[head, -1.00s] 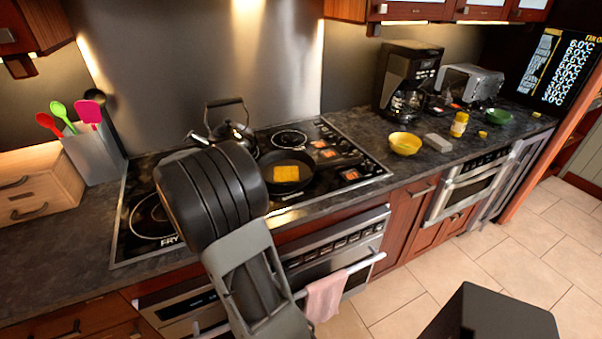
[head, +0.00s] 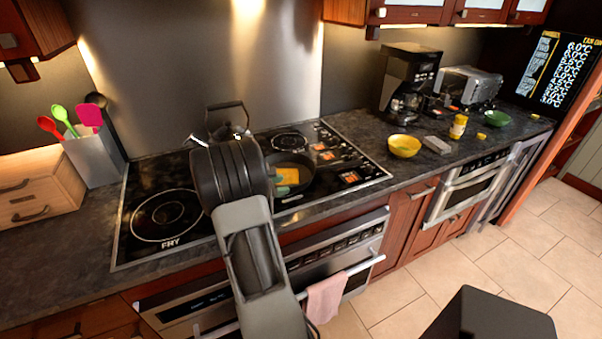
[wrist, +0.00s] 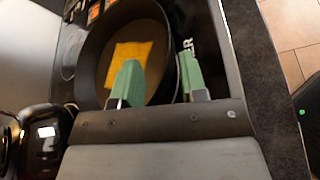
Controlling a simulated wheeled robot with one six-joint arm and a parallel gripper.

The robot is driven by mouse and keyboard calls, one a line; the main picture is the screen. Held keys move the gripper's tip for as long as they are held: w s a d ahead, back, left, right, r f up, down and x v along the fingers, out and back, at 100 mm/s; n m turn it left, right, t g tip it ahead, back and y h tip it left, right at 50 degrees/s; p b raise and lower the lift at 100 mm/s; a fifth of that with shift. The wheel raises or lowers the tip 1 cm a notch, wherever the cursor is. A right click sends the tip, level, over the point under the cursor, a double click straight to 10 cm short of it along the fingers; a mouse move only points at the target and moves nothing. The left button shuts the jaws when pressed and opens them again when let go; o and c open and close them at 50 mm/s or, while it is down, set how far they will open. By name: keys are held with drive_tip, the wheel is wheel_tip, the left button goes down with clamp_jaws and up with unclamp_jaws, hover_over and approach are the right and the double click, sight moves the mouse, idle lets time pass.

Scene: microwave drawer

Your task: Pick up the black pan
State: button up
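The black pan (head: 300,170) sits on the cooktop with a flat yellow-orange slab in it. In the wrist view the pan (wrist: 92,75) fills the upper middle, with the slab (wrist: 138,58) inside. My gripper (wrist: 158,85) has two green fingers, set apart with a gap between them. The pan's right rim lies between the fingers in the picture; the left finger overlaps the pan's inside and the right one is outside it. I cannot tell whether either touches the pan.
A kettle (head: 228,120) stands behind my arm on the cooktop (head: 165,215). The cooktop's left burner is bare. A yellow bowl (head: 404,145), a coffee maker (head: 408,80) and a utensil holder (head: 92,155) stand on the counter. A pink towel (head: 326,297) hangs on the oven handle.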

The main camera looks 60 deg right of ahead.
sight(291, 184)
drive_tip(key=shift+p+x, duration=0.35)
drive_tip(key=shift+x, duration=1.85)
drive_tip(key=shift+c, duration=0.4)
clamp_jaws()
drive_tip(key=shift+s+a, duration=0.1)
